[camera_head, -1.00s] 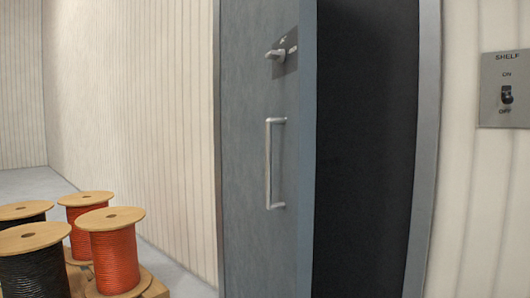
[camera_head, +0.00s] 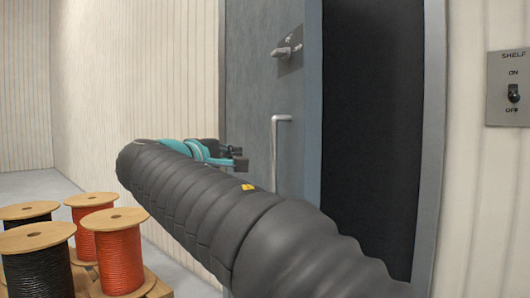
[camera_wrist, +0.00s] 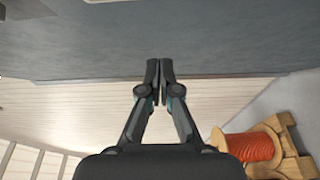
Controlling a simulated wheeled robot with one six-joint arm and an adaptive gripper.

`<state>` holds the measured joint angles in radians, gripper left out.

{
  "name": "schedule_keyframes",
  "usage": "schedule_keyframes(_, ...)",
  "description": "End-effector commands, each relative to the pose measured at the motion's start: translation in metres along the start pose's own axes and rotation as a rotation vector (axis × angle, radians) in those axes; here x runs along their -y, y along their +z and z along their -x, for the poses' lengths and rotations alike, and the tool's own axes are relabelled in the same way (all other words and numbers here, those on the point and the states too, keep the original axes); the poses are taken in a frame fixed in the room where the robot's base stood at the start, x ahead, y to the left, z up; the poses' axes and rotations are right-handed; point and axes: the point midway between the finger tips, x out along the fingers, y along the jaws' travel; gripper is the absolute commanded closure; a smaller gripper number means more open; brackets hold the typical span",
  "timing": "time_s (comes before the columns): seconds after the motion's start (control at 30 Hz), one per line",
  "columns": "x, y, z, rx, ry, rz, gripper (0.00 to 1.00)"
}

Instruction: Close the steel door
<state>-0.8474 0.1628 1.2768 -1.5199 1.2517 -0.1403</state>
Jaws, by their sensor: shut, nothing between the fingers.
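The steel door (camera_head: 250,95) is grey and stands partly open, with a dark opening (camera_head: 365,130) to its right. It has a lever handle (camera_head: 287,51) on a dark plate and a vertical bar handle (camera_head: 274,150), whose lower part is hidden behind my arm. My gripper (camera_head: 240,158) is in front of the door's face, left of the bar handle. In the wrist view my gripper (camera_wrist: 160,66) is shut and empty, its fingertips together before the grey door surface (camera_wrist: 220,40). I cannot tell whether they touch it.
Red reels (camera_head: 118,262) and black reels (camera_head: 38,268) of cable stand on a wooden pallet at the lower left. A switch plate (camera_head: 512,110) marked SHELF is on the wall at the right. Grey floor (camera_head: 30,185) is clear behind the reels.

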Motion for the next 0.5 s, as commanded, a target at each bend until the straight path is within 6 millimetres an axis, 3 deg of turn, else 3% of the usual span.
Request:
schedule_keyframes(0.17,-0.003,-0.001,-0.015,0.004,0.009,0.001,1.00)
schedule_keyframes(0.5,-0.004,0.000,-0.077,0.004,0.008,0.000,1.00)
